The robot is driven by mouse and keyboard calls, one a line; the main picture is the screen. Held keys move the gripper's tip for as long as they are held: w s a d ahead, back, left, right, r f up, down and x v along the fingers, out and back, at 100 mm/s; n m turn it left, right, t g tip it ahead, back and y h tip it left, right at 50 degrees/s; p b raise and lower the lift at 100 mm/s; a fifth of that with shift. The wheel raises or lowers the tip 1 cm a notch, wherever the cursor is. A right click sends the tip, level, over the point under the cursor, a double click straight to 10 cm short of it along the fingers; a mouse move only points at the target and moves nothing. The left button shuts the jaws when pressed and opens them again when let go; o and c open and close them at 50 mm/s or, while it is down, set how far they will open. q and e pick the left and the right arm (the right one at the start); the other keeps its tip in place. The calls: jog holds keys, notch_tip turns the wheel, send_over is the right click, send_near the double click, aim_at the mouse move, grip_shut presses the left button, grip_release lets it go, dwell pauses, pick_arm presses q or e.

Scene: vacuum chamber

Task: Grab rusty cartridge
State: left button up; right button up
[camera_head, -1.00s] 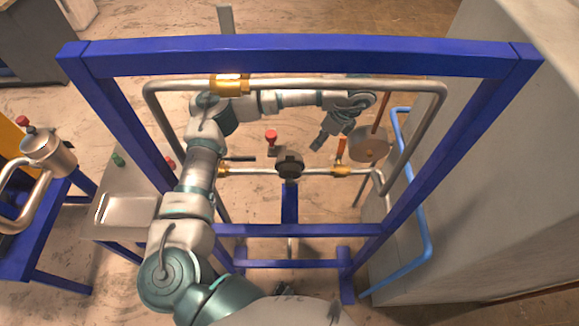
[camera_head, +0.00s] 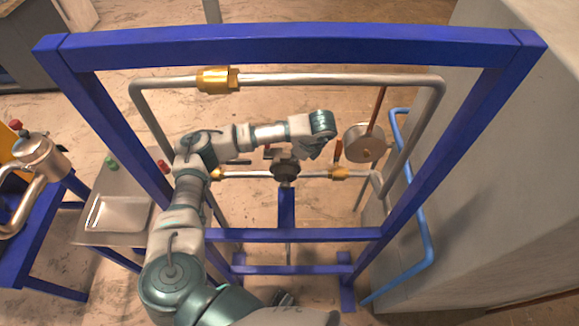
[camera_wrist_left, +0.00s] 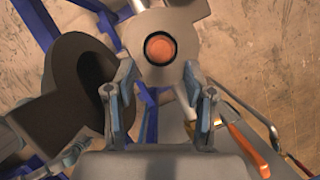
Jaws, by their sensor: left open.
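A round rusty-orange end (camera_wrist_left: 160,48), which looks like the cartridge, sits inside a dark ring in a grey housing (camera_wrist_left: 185,15) in the left wrist view. My left gripper (camera_wrist_left: 159,78) is open. Its two fingers frame the housing from below, with the orange end between and beyond the fingertips. Nothing is held. In the head view, my left arm reaches through the blue frame, and its wrist is above and right of the dark round fitting (camera_head: 285,170) on the lower pipe. The cartridge cannot be made out there. My right gripper is out of view.
A wide dark round part (camera_wrist_left: 85,75) stands close left of the fingers. An orange-handled valve (camera_wrist_left: 240,145) is at lower right. The blue frame (camera_head: 290,45), upper pipe (camera_head: 320,80) and round gauge-like part (camera_head: 364,143) surround the arm. A grey wall (camera_head: 500,190) stands right.

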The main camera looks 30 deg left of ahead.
pick_arm(q)
jog(key=shift+a+f, duration=1.1)
jog(key=shift+a, duration=0.05)
jog(key=shift+a+f, duration=0.1)
jog(key=shift+a, duration=0.4)
jog(key=shift+c, duration=0.4)
jog(key=shift+d, duration=0.3)
jog(key=c, duration=0.8)
jog(key=shift+s+d, duration=0.1)
jog(key=shift+d, duration=0.3)
grip_shut()
jog(key=shift+a, duration=0.15)
jog(key=shift+a, duration=0.1)
